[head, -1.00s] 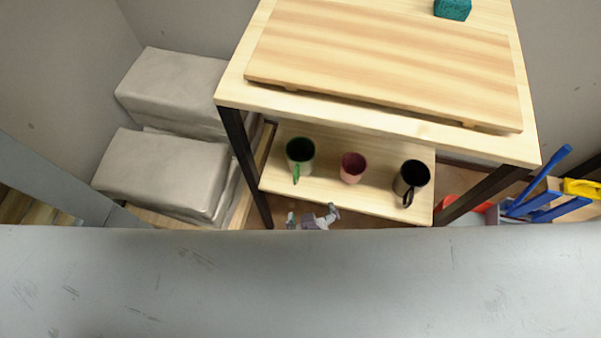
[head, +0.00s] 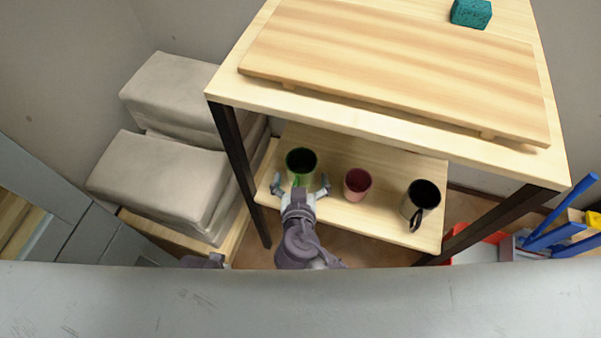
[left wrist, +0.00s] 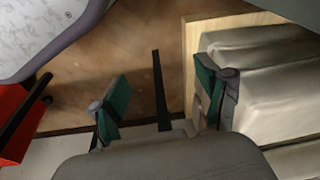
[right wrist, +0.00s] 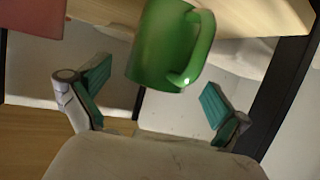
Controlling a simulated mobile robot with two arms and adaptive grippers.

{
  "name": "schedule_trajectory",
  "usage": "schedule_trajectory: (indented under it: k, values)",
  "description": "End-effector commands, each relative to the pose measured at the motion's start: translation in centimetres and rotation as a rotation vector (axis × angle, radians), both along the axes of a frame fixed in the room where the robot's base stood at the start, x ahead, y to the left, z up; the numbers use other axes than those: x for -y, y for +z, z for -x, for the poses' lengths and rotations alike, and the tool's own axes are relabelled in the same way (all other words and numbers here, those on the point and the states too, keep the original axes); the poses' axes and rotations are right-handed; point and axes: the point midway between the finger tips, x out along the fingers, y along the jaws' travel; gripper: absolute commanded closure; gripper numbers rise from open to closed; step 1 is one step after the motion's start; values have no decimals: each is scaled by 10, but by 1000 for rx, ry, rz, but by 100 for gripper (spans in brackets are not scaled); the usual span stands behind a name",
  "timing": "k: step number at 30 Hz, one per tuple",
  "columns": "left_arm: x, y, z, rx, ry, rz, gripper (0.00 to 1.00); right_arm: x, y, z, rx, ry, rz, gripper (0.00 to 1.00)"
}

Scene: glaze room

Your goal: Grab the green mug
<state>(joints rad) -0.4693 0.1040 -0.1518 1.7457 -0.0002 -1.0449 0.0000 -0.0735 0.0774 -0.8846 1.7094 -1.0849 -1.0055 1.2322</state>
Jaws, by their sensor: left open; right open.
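The green mug (head: 301,163) stands on the lower wooden shelf, at the left of a row of mugs. My right gripper (head: 304,187) is open at the shelf's front edge, right in front of the mug. In the right wrist view the mug (right wrist: 166,45) is just beyond and between the open fingers (right wrist: 155,100), with its handle toward the right finger. The fingers do not appear to touch it. My left gripper (left wrist: 160,98) is open and empty in the left wrist view, over the floor near the wrapped blocks.
A pink mug (head: 357,184) and a black mug (head: 421,200) stand to the right on the lower shelf (head: 390,231). A tabletop with a wooden board (head: 400,65) overhangs it. A dark leg (head: 240,170) stands close left; grey wrapped blocks (head: 150,175) lie beyond.

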Motion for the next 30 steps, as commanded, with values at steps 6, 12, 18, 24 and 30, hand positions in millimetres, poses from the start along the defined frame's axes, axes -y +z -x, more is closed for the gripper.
schedule_trajectory:
  k: [6,12,18,24,30]
  values:
    - [0,14,-5,11,2,1,24,1,-20,-28,3,2,5,0]
    - [0,18,-5,11,2,1,24,2,-25,-42,1,1,3,0]
    - [0,19,-5,11,2,1,24,2,-25,-42,0,1,2,0]
    - [1,18,-5,10,2,1,24,2,-25,-42,0,1,2,33]
    - [1,18,-5,9,2,1,24,2,-25,-41,0,1,2,67]
